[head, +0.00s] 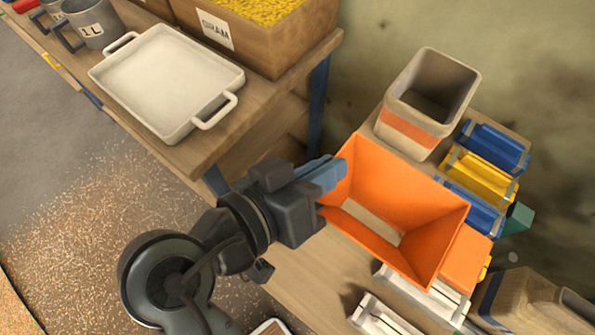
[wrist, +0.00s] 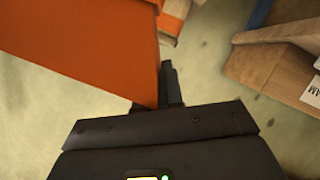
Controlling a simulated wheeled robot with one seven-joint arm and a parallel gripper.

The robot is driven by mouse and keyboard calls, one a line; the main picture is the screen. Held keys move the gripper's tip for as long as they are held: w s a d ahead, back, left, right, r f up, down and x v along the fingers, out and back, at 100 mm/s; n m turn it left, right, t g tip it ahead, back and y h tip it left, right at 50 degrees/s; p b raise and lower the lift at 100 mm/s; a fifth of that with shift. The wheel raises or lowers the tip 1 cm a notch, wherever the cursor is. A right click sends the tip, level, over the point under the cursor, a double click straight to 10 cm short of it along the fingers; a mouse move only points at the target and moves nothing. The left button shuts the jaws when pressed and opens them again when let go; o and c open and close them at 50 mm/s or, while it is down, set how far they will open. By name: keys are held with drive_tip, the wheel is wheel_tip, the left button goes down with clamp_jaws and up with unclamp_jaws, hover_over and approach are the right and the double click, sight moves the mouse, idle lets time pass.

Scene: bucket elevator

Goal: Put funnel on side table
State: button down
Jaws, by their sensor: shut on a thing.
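The orange funnel (head: 415,205) is a square, open-topped hopper with sloping walls and a slot-like opening at its bottom. In the head view it is over the wooden side table (head: 295,285); I cannot tell whether it touches the top. My gripper (head: 335,178) is shut on the funnel's left wall. In the wrist view the funnel's orange wall (wrist: 85,45) fills the upper left, with my gripper's dark fingers (wrist: 172,88) at its edge.
A tall bin (head: 427,100) with an orange band stands behind the funnel. Blue and yellow buckets (head: 480,175) lie to its right, white ones (head: 385,315) in front. A workbench at upper left holds a white tray (head: 165,80), grey jugs (head: 90,22) and a grain box (head: 250,35).

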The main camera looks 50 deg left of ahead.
drive_tip(key=s+a+f, duration=0.2)
drive_tip(key=a+f, duration=0.1)
drive_tip(key=f, duration=0.3)
drive_tip(key=shift+a+f, duration=0.15)
drive_tip(key=shift+a, duration=0.05)
drive_tip(key=shift+f, duration=0.1)
drive_tip(key=c, duration=1.3)
unclamp_jaws()
drive_tip(key=v, duration=1.2)
drive_tip(key=shift+b, duration=0.4)
